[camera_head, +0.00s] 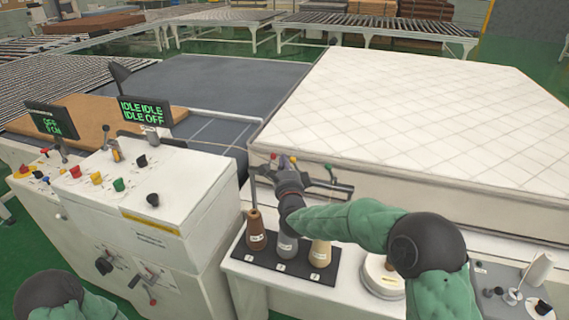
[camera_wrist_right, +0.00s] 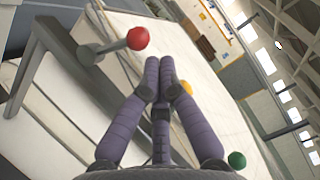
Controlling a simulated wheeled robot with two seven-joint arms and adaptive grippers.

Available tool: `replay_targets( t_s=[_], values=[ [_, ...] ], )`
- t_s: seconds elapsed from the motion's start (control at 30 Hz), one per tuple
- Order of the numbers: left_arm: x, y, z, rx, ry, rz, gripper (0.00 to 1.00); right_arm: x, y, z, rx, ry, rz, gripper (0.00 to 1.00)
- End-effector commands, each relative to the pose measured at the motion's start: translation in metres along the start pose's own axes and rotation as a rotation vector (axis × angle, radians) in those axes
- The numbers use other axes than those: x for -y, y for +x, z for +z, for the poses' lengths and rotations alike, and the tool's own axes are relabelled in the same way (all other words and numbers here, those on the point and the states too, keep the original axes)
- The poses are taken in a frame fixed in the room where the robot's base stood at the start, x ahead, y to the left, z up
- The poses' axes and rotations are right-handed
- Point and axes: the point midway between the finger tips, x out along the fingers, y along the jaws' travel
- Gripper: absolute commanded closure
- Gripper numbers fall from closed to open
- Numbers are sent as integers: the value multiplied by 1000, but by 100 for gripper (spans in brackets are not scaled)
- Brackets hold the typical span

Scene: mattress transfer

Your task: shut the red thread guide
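The red thread guide's knob (camera_head: 273,157) is at the left of the rail over the thread cones. In the right wrist view its red ball (camera_wrist_right: 137,39) sits on the end of a grey lever (camera_wrist_right: 108,47), up and left of my fingertips. My right gripper (camera_wrist_right: 159,82) has its fingertips together with nothing seen between them, apart from the red ball. In the head view the right gripper (camera_head: 285,172) is at the rail, close to the red and yellow knobs. My left gripper is out of view; only part of its arm shows at bottom left.
A yellow knob (camera_wrist_right: 187,88) is partly behind my right fingers, and a green knob (camera_wrist_right: 236,160) is at lower right. Brown (camera_head: 256,230), grey (camera_head: 287,246) and cream (camera_head: 320,252) cones stand below. A white mattress (camera_head: 410,120) lies behind; a control console (camera_head: 150,200) stands left.

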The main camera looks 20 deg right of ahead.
Motion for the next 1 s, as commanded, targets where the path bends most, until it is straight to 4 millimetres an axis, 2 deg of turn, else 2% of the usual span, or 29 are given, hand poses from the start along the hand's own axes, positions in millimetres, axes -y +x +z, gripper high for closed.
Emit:
replay_targets(
  t_s=[1.0],
  values=[
    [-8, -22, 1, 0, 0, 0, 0, 10, 5, 11, 1, -170, 80, 100]
  ],
)
